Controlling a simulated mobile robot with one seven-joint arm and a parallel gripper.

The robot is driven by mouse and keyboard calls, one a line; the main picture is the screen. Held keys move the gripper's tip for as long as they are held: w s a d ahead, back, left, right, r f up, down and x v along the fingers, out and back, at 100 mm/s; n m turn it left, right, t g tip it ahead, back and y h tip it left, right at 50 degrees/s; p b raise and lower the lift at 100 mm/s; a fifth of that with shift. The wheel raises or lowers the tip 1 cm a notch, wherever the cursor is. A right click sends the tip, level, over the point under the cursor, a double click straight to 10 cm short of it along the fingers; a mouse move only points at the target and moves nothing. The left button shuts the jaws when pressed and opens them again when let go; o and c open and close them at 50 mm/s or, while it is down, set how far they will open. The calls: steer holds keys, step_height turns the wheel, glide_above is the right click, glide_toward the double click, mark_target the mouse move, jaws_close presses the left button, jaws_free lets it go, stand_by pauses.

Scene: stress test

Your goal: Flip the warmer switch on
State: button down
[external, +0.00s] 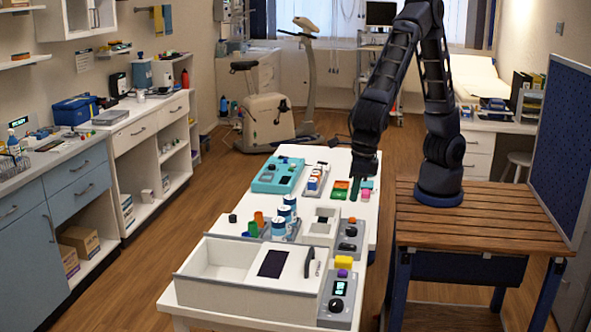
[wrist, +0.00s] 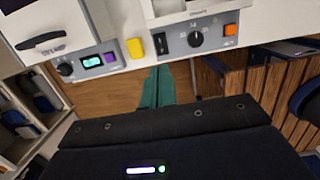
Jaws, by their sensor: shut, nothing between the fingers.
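A grey control panel (external: 349,239) sits on the right edge of the white table. In the wrist view this panel (wrist: 214,36) carries a dark rocker switch (wrist: 163,46), a round black knob (wrist: 195,39) and an orange square (wrist: 231,29). I cannot tell which way the rocker is set. My gripper (external: 354,194) points down, farther back than this panel. In the wrist view my gripper (wrist: 158,72) is shut and empty. Its teal fingers appear just below the rocker, with the floor behind them, and I see no contact.
A yellow block (external: 343,262) lies between that panel and a second panel (external: 330,314) with a display and knob. A white open box (external: 215,285) stands at the front. Blue-white cans (external: 289,204) and a teal tray (external: 265,178) stand left. A wooden bench (external: 490,215) is at right.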

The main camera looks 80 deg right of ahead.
mark_target(345, 245)
stand_by(0.3)
steer(key=f, duration=0.4)
steer(key=w+f, duration=0.1)
steer(key=f, duration=0.8)
steer(key=shift+w, duration=0.4)
steer(key=shift+w+f, duration=0.1)
steer(key=shift+f, duration=0.35)
steer(key=shift+w+f, duration=0.1)
steer(key=shift+f, duration=0.1)
steer(key=shift+s, duration=0.25)
steer(key=shift+s+r, duration=0.15)
steer(key=shift+s, duration=0.45)
